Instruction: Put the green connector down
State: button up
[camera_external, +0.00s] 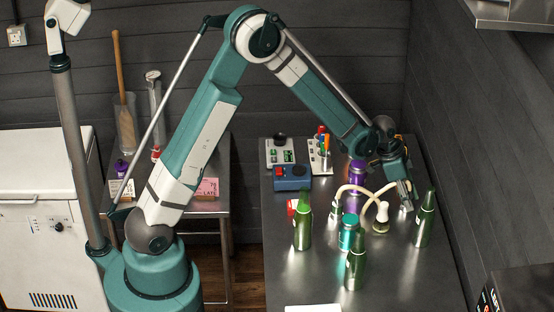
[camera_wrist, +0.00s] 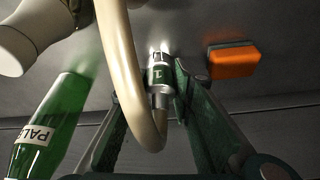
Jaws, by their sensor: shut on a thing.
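The green connector (camera_wrist: 160,76) has a green band, a silver tip and a cream hose (camera_wrist: 122,60) bending away from it. In the wrist view it sits between the two dark green fingers of my gripper (camera_wrist: 150,112), which is shut on it. The silver tip points at the grey table top; whether it touches is unclear. In the external view my gripper (camera_external: 408,196) reaches down low over the right side of the steel table (camera_external: 395,275), just left of a green bottle (camera_external: 424,220). The connector is mostly hidden there.
A cream cup-shaped end (camera_external: 381,216) stands left of my gripper. More bottles (camera_external: 303,222) (camera_external: 355,262), a teal-topped one (camera_external: 348,232) and a purple one (camera_external: 352,202) stand further left. An orange sponge (camera_wrist: 233,60) lies beside the fingers. The table's front right is clear.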

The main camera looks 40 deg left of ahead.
jog(key=o, duration=1)
jog(key=shift+r, duration=0.15)
jog(key=shift+p+v, duration=0.45)
jog(key=shift+v, duration=5.5)
